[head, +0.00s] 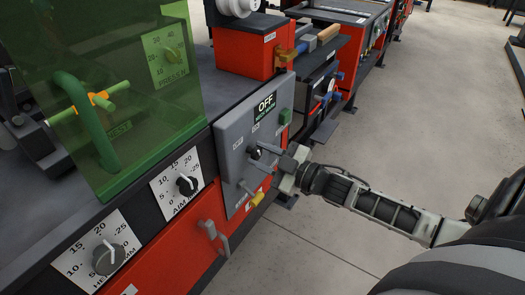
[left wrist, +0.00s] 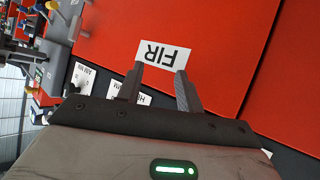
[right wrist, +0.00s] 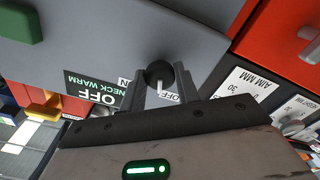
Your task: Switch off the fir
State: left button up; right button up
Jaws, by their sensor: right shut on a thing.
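A black rotary knob (right wrist: 160,74) with a pale pointer sits on a grey control panel (head: 228,135); it also shows in the head view (head: 256,153). My right gripper (right wrist: 160,92) has its fingers on either side of this knob and is shut on it. In the head view the right gripper (head: 280,160) reaches the panel from the right. A sign (head: 265,105) above reads OFF and NECK WARM. A white FIR label (left wrist: 163,54) is on a red panel in the left wrist view. My left gripper (left wrist: 158,88) is open and empty in front of it.
A green button (head: 285,117) and a yellow-tipped lever (head: 256,198) sit on the same panel. Dials AIM MM (head: 187,185) and HEEL MM (head: 108,257) are on the left. A green transparent guard (head: 110,85) stands behind.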

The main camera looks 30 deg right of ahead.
jog(key=shift+n, duration=1.1)
jog(key=o, duration=1)
jog(key=shift+c, duration=0.2)
jog(key=shift+p, duration=0.3)
